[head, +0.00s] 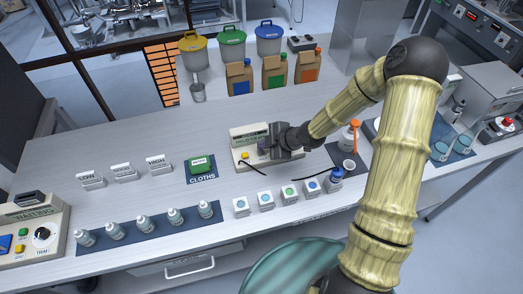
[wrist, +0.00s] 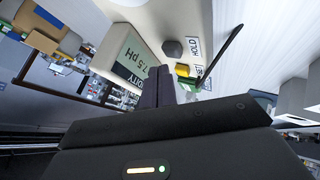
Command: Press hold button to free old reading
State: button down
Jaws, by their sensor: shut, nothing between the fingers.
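The bench meter (head: 248,135) is a cream box on the table in the head view. A grey button (wrist: 172,48) sits beside the HOLD label (wrist: 195,47). A yellow button (wrist: 182,70) is close by; it also shows in the head view (head: 245,156). My gripper (head: 268,148) is over the meter's front and hides part of it. In the wrist view its fingers (wrist: 158,76) are shut and empty, near the buttons and screen. I cannot tell whether they touch the meter.
Small cubes (head: 265,200) stand in front of the meter. A green box on the CLOTHS mat (head: 201,179) is left of it. A dark mat with a white cup (head: 347,168) and bottles lies right. A dark cable lies near the meter.

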aim_at(264, 152)
jog(key=shift+f, duration=0.1)
jog(key=shift+f+b, duration=0.35)
jog(key=shift+b, duration=0.05)
jog(key=shift+f+b, duration=0.5)
jog(key=shift+f, duration=0.05)
dwell(1.0)
jog(key=shift+r, duration=0.15)
jog(key=shift+r+p, duration=0.85)
jog(key=shift+r, duration=0.1)
notch_tip(264, 152, up, 5)
jog(key=p, duration=0.4)
dwell(0.9)
